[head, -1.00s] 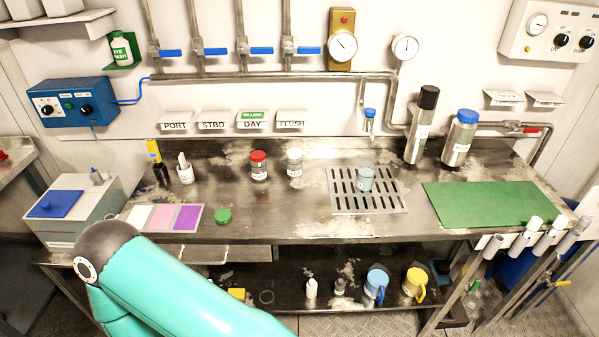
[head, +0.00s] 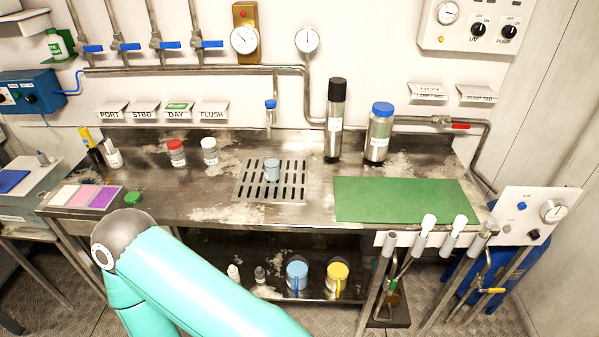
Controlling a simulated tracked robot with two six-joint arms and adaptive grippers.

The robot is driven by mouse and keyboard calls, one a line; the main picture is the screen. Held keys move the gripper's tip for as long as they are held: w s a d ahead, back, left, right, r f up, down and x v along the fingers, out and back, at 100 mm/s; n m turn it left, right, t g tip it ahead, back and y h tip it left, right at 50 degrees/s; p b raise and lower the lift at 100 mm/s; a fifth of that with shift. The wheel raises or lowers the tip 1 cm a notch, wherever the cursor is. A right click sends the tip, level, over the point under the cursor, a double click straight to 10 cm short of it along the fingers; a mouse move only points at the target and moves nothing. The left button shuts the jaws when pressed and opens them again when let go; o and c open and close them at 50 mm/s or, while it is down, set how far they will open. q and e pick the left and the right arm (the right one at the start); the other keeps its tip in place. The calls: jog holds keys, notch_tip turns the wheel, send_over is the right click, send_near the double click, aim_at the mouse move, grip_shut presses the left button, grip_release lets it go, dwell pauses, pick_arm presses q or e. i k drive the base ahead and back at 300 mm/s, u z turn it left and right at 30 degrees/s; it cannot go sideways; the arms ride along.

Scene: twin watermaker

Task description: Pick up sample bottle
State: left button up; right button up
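Two small labelled bottles stand upright on the steel bench in the head view, a red-capped bottle (head: 177,154) and a white-capped bottle (head: 210,152). A pale blue-grey open vessel (head: 272,170) stands on the slotted drain grate (head: 247,187), below a blue-topped tap (head: 270,110). I cannot tell which of these is the sample bottle. A green cap (head: 133,199) lies near the bench's front left. One of my teal arms shows at the lower left, in front of the bench. Neither gripper is in view.
A tall black-topped cylinder (head: 335,120) and a blue-topped cylinder (head: 379,133) stand at the back right. A green mat (head: 400,200) lies clear at right. Blue (head: 297,274) and yellow (head: 337,276) jugs sit on the lower shelf. White-ended tools hang at the front right edge.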

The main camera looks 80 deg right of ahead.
aim_at(272, 166)
jog(key=z, duration=0.45)
jog(key=k, duration=0.95)
jog(key=z, duration=1.25)
jog(key=i, duration=0.45)
jog(key=z, duration=0.1)
